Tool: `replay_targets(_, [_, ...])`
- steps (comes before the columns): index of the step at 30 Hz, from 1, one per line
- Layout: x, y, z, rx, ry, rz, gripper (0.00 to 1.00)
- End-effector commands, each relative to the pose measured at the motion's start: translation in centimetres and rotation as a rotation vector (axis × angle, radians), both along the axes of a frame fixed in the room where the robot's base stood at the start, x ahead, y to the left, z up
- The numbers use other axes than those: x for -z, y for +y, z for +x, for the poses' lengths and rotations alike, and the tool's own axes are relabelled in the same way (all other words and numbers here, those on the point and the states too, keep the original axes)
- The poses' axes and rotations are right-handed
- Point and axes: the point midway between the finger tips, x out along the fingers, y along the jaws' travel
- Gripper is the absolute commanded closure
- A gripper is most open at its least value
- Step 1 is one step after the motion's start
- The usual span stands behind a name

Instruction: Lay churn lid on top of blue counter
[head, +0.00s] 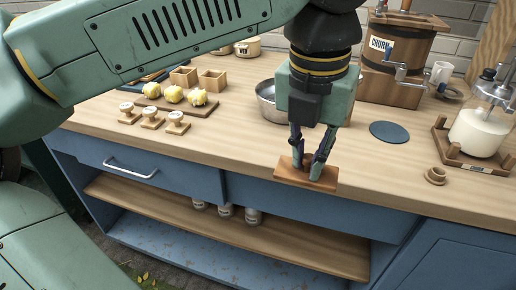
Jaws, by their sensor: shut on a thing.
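My gripper (308,171) points down and is shut on the churn lid (287,174), a flat reddish-brown wooden rectangle, gripped near its middle. The fingers hide part of the lid. The lid looks roughly level at the front edge of the blue counter (228,152), which has a light wood top and blue front. I cannot tell whether the lid touches the top or hangs just above it. The churn (394,65), a wooden barrel with a label and metal crank, stands at the back right.
A metal bowl (267,100) is behind my gripper. A blue round mat (389,132), a wooden ring (435,176) and a glass jar (477,130) in a wooden stand are right. Yellow lumps on a board (203,107) and wooden stamps (152,122) are left. Bare wood lies left of the lid.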

Motion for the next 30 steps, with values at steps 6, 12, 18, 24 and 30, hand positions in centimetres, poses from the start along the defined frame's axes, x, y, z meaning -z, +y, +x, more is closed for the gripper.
replay_targets(6, [0.1,2.1,4.1,-0.003,0.002,-0.004,1.0])
replay_targets(12, [0.6,4.6,8.9,-0.003,0.002,-0.004,1.0])
replay_targets(18, [1.1,6.2,12.0,-0.002,0.0,-0.002,1.0])
replay_targets(24, [1.3,6.8,13.2,-0.002,0.0,-0.002,1.0])
replay_targets(30, [3.4,7.2,13.8,0.002,0.003,-0.001,1.0])
